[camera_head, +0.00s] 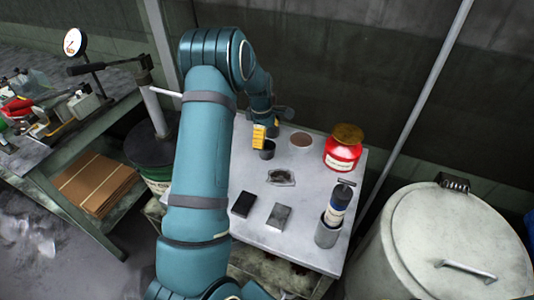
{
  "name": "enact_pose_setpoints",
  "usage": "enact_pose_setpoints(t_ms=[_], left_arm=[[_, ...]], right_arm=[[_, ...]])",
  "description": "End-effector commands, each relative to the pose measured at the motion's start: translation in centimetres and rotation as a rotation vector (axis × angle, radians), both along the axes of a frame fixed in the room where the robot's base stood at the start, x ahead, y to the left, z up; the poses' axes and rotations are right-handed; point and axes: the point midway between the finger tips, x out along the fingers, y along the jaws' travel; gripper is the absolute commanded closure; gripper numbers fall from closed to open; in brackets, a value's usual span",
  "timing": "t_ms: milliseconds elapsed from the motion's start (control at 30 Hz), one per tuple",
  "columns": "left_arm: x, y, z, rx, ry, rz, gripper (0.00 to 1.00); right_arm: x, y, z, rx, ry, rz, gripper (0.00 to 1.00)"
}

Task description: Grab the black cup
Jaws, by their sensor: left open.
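The black cup (267,151) is small and dark and stands upright on the grey table (247,176), toward its back left. My left gripper (260,137), with yellow fingers, points down right at the cup's upper left side. The fingers overlap the cup's rim in this view. I cannot tell whether they touch it. The gripper is open. My teal left arm crosses the left of the table and hides part of it. My right gripper is not in view.
On the table are a red container (342,153), a brown-topped round item (302,140), a dark block (243,204), a grey block (279,216) and a bottle in a grey cylinder (328,234). A large pale drum (450,245) stands at right. A dark wall is behind.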

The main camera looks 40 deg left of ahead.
Motion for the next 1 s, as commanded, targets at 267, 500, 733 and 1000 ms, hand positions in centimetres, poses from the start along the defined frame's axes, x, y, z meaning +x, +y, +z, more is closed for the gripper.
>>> enact_pose_setpoints(t_ms=[267,500,733,1000], left_arm=[[-0.1,-0.2,-1.7,0.0,0.0,0.0,0.03],[-0.8,-0.5,-4.9,-0.002,0.003,0.0,0.03],[-0.6,-0.6,-6.5,0.001,0.0,0.0,0.03],[-0.6,-0.7,-6.4,0.0,0.0,0.0,0.45]], right_arm=[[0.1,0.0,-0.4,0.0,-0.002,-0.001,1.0],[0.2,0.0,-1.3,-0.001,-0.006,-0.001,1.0],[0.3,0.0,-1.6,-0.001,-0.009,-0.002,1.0],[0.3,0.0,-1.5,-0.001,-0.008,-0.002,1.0]])
